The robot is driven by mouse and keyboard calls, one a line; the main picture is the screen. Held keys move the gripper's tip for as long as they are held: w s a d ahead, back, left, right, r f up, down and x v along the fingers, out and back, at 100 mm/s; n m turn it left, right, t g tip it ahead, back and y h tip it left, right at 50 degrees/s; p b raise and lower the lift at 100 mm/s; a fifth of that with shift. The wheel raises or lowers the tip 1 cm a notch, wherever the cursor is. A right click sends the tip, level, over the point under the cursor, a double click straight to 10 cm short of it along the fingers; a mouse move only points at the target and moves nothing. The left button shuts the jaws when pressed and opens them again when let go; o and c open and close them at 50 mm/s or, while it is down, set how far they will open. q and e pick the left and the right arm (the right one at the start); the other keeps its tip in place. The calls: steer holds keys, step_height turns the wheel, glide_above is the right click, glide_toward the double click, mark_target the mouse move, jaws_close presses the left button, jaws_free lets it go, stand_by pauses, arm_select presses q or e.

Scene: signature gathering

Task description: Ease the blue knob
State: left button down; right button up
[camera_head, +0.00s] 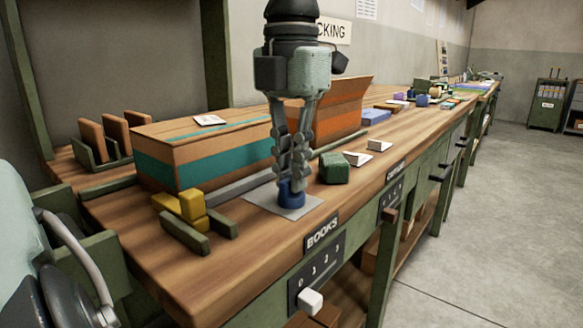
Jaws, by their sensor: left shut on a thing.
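The blue knob (291,192) is a short blue cylinder standing on a grey plate (262,203) on the workbench, near its front edge. My left gripper (291,176) points straight down over it, with its fingers closed around the knob's upper part. The fingers hide the top of the knob. My right gripper does not show in the view.
A long cardboard box (160,167) with a teal stripe lies behind the gripper, and an orange box (345,112) stands to its right. Yellow blocks (192,206) sit at the left, a dark green block (335,169) at the right. A BOOKS label (322,233) is on the bench front.

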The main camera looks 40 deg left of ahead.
arm_select(q)
steer(key=c, duration=1.6)
jaws_free()
step_height(320, 180, up, 12)
